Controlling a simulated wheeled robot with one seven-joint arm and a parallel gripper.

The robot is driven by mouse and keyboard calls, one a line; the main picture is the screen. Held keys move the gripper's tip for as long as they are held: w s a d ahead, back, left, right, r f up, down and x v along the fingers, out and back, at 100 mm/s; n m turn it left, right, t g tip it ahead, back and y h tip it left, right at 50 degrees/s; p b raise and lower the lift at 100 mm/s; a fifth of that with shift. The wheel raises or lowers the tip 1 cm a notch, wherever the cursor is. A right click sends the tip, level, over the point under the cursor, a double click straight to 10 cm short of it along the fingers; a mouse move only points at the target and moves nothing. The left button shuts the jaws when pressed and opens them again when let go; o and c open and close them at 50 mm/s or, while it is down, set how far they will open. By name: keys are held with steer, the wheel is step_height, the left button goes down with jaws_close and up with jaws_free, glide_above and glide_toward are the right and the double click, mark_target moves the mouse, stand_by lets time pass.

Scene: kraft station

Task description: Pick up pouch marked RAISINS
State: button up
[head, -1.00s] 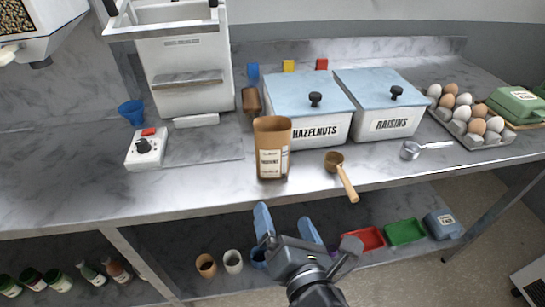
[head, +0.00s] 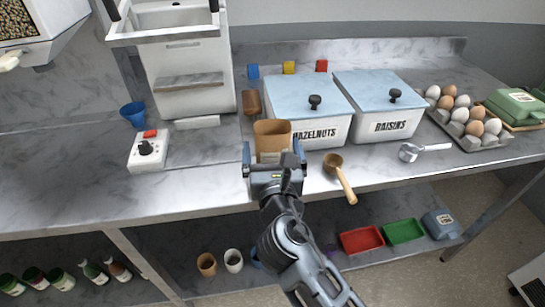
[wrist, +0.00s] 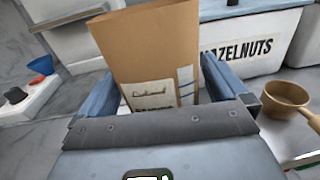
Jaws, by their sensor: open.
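The brown paper pouch (head: 272,133) stands upright on the counter in front of the bin labelled HAZELNUTS. Its white label is partly hidden by my gripper in the head view. In the wrist view the pouch (wrist: 150,45) rises between the two blue fingers, and its label print is too small to read here. My gripper (head: 274,158) is open, with one finger on each side of the pouch. I cannot tell whether either finger touches it.
The HAZELNUTS bin (head: 322,130) and RAISINS bin (head: 385,126) stand behind. A wooden-handled scoop (head: 340,178) lies right of the pouch, and a metal scoop (head: 410,152) lies farther right. A white control box (head: 147,152) sits at left.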

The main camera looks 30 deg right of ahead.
steer(key=shift+w+d, duration=0.2)
steer(key=shift+w, duration=0.2)
steer(key=c, duration=1)
